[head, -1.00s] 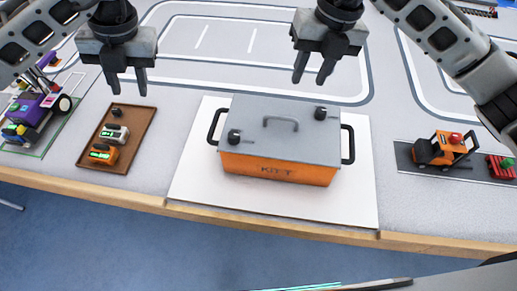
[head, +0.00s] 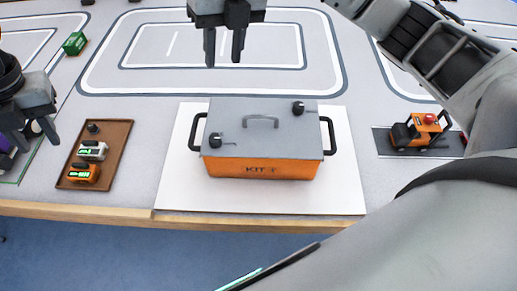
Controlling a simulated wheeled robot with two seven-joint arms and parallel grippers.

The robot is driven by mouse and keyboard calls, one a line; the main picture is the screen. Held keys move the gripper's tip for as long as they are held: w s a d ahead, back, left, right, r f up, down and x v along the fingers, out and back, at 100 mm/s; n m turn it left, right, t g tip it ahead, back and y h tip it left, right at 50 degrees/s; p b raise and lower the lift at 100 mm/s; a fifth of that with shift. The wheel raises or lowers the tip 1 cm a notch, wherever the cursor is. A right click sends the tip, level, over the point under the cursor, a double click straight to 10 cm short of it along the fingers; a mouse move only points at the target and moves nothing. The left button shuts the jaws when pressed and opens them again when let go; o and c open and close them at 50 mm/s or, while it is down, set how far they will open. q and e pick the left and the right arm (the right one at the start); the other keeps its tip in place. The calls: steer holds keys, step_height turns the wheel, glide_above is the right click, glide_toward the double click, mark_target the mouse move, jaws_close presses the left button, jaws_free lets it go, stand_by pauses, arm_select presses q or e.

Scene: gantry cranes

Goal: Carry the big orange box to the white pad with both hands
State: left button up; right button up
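The big orange box (head: 262,167) has a grey lid with a handle on top, and black side handles. It sits on the white pad (head: 177,188) near the table's front edge, with pad showing on all sides. My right gripper (head: 224,62) is open and empty, above the table behind the box and apart from it. My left gripper (head: 37,140) is at the far left, left of the brown tray, apart from the box. Its fingers are spread and hold nothing that I can see.
A brown tray (head: 117,136) with small devices stands left of the pad. An orange toy vehicle (head: 416,130) stands on a dark strip at the right. A green block (head: 75,43) is at the upper left. The marked table area behind the box is open.

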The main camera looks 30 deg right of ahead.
step_height(320, 180, up, 8)
steer(key=d, duration=0.2)
steer(key=shift+f, duration=0.1)
stand_by(0.4)
